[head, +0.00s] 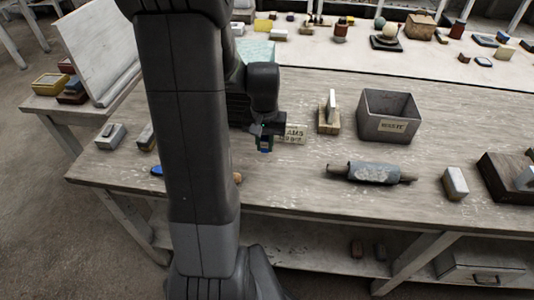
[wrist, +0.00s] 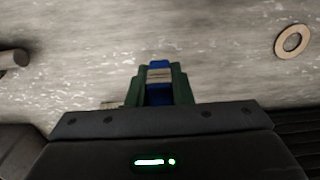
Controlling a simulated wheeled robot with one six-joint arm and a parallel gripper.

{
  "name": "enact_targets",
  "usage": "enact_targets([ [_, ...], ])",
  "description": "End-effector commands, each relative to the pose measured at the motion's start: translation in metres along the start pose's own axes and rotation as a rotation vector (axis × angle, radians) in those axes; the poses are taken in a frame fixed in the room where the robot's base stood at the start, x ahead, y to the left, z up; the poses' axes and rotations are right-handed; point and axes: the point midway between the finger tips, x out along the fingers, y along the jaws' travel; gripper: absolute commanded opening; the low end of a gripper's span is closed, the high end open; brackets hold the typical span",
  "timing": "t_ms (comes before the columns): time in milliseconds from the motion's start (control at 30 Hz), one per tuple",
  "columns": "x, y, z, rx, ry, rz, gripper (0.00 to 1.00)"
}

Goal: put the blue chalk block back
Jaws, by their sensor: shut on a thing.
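My gripper (head: 264,139) is over the middle of the work table, just in front of a small lettered card. It is shut on the blue chalk block (head: 265,150), whose lower end shows below the fingers. In the wrist view my gripper (wrist: 159,72) has its green fingers on both sides of the blue chalk block (wrist: 159,65), which has a pale band across it. The wood tabletop is below it; I cannot tell how high the block is above it. Another small blue thing (head: 157,170) lies at the left, partly hidden by my arm.
A grey bin marked waste (head: 388,128), a cloth-wrapped roller (head: 370,173), a pale block (head: 455,183) and a dark wooden tray (head: 500,182) stand to the right. The lettered card (head: 293,134) is close to my gripper. A ring (wrist: 292,41) lies on the table. The front middle is clear.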

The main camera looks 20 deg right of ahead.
Motion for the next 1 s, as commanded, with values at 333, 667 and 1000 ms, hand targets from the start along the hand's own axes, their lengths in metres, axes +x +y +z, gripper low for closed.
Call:
enact_targets([
  [333, 0.039, 0.000, 0.001, 0.000, -0.003, 0.000, 0.00],
  [667, 0.043, 0.000, 0.000, 0.000, 0.001, 0.000, 0.00],
  [1000, 0.045, 0.000, 0.000, 0.000, 0.000, 0.000, 0.41],
])
